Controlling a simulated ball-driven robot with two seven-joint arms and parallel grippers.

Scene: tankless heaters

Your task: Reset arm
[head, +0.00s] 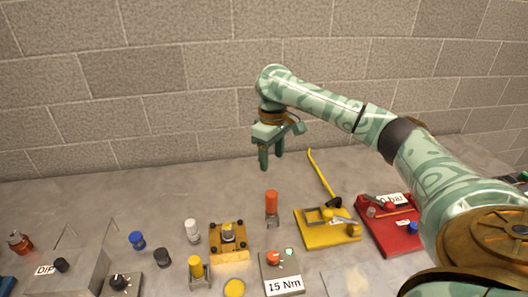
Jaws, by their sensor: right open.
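My right arm comes in from the right in the head view, green and camouflage-patterned, and reaches over the bench. My right gripper (271,157) hangs at its end with its fingers pointing down. The fingers are apart with nothing between them. It is in the air above the back of the bench, in front of the block wall and above an orange-red cylinder (272,200). My left gripper is not in this view.
The grey bench (100,200) holds a yellow fixture (328,228), a red panel (390,225), a "15 Nm" box (281,270), a brass-coloured block (229,242) and several small coloured knobs. A yellow rod (321,175) rises behind the yellow fixture. The back left of the bench is clear.

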